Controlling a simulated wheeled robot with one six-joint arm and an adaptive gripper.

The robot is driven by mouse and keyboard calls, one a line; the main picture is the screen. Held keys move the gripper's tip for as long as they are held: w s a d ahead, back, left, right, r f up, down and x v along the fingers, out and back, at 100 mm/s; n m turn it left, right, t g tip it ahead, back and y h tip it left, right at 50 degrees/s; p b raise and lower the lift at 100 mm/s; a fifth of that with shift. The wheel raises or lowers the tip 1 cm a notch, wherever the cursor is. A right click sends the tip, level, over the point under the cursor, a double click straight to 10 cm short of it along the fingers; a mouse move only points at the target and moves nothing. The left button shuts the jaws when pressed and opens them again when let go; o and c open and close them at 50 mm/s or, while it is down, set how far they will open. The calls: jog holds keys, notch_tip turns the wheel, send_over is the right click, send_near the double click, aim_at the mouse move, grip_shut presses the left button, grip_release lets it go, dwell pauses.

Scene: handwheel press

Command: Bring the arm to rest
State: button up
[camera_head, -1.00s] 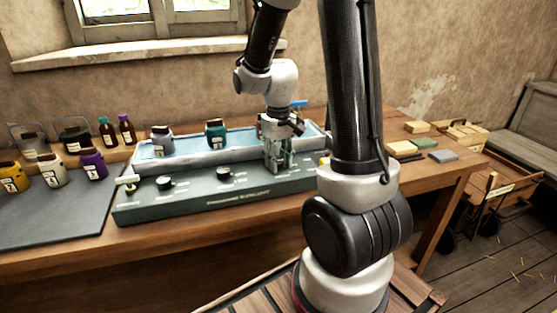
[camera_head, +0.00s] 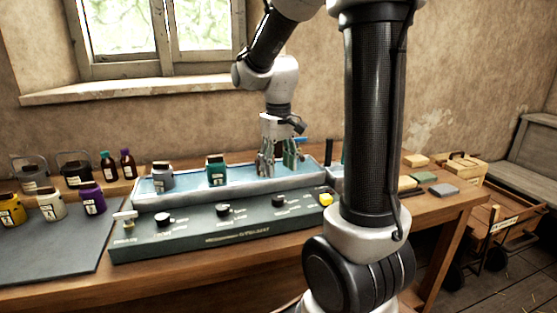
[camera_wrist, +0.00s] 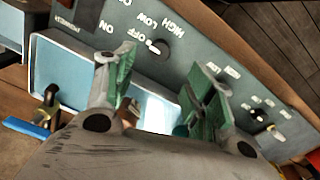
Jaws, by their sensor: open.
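My gripper (camera_head: 281,163) is open and points down above the right part of a pale blue-lined trough (camera_head: 190,176) on the workbench. In the wrist view its two green-padded fingers (camera_wrist: 165,95) are spread, with nothing seen held between them. Below the fingers lie the trough and a dark control panel (camera_head: 243,221). A black knob (camera_wrist: 157,47) on the panel, beside the OFF and HIGH LOW marks, shows in the wrist view. My upright arm link hides part of the bench to the right.
A grey jar (camera_head: 162,177) and a teal jar (camera_head: 215,169) stand in the trough, left of my gripper. More jars, among them a purple one (camera_head: 93,200), stand on the left. A yellow button (camera_head: 326,200) is at the panel's right end. Sponge-like blocks (camera_head: 443,190) lie at the right.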

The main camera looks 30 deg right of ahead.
jog(key=shift+r, duration=0.8)
jog(key=s+a+r+t, duration=0.1)
jog(key=s+r+t, duration=0.1)
jog(key=s, duration=0.6)
jog(key=s+a+r+t, duration=0.2)
jog(key=s+r, duration=0.1)
jog(key=s, duration=0.5)
jog(key=shift+r, duration=0.4)
